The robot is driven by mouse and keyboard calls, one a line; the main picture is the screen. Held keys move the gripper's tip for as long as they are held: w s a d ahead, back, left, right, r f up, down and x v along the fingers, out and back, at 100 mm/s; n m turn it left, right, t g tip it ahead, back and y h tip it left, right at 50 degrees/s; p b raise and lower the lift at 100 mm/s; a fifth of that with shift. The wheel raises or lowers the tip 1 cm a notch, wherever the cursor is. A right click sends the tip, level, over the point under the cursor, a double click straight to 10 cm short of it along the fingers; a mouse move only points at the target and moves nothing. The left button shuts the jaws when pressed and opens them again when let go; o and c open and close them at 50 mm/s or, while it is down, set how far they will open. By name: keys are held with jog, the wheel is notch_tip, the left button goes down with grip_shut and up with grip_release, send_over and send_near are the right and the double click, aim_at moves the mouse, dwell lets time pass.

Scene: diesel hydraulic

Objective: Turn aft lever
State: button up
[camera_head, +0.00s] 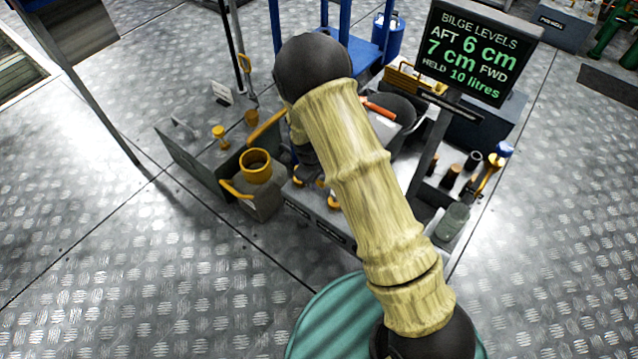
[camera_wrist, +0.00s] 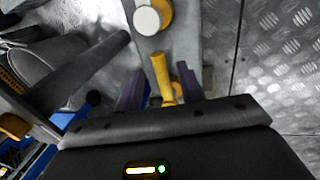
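In the wrist view a yellow lever handle (camera_wrist: 162,75) stands between the two purple fingers of my gripper (camera_wrist: 160,84). The fingers are apart, and gaps seem to show beside the handle. Whether either finger touches it I cannot tell. In the head view my arm hides most of my gripper. A yellow lever (camera_head: 267,128) sticks out left of my arm, and another yellow handle (camera_head: 236,189) lies lower left by a yellow ring-topped fitting (camera_head: 256,165). No readable label shows which lever is aft.
A screen (camera_head: 468,55) reads bilge levels aft 6 cm, 7 cm fwd, held 10 litres. A blue frame (camera_head: 370,50) and a blue drum (camera_head: 387,35) stand behind. A teal ribbed round surface (camera_head: 335,320) is in front. Metal floor is clear at left.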

jog(key=shift+w+d+f, duration=0.1)
jog(key=shift+w+f, duration=0.1)
jog(key=shift+f, duration=0.85)
grip_shut()
